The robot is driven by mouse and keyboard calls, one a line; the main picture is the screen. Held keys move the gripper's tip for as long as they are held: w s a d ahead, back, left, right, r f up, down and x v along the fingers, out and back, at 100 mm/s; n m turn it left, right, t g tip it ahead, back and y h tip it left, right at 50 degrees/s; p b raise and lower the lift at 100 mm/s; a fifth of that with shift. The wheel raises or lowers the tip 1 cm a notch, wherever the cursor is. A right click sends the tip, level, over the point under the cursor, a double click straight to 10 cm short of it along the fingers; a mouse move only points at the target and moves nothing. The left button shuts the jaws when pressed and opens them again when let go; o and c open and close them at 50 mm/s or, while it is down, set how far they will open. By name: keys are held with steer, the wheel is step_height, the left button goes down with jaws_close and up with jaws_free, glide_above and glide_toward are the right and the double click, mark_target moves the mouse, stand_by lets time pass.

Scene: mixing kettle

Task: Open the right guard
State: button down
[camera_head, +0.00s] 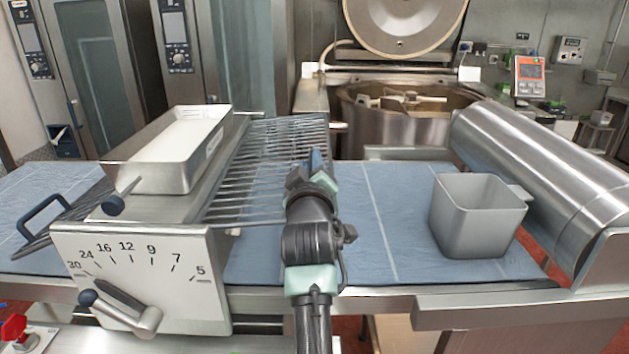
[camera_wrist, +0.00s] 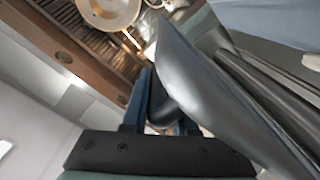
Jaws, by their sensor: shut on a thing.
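The right guard (camera_head: 268,160) is a grid of thin metal bars on the right side of the machine. It slants up to the right, above the blue cloth surface. My gripper (camera_head: 316,160) is at the guard's right edge and is shut on it. The arm hides part of that edge, so the exact grip is not clear in the head view. In the wrist view, my gripper's dark blue fingers (camera_wrist: 160,108) sit against a smooth grey rounded bar of the guard (camera_wrist: 205,85), seen very close.
A white-fronted dial panel (camera_head: 140,270) with a lever stands front left, below a metal tray (camera_head: 165,150). The left guard's blue handle (camera_head: 42,216) is at far left. A grey square container (camera_head: 477,217) and a large metal roller (camera_head: 550,170) stand right. A kettle (camera_head: 385,125) is behind.

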steer(key=a+r+n+p, duration=0.7)
steer(key=a+r+n, duration=0.4)
steer(key=a+r, duration=0.3)
steer(key=shift+a+r, duration=0.2)
steer(key=shift+a, duration=0.35)
steer(key=c, duration=1)
jaws_free()
steer(key=shift+o, duration=0.8)
steer(key=shift+f, duration=0.2)
steer(key=shift+s+f, duration=0.1)
steer(key=shift+f, duration=0.05)
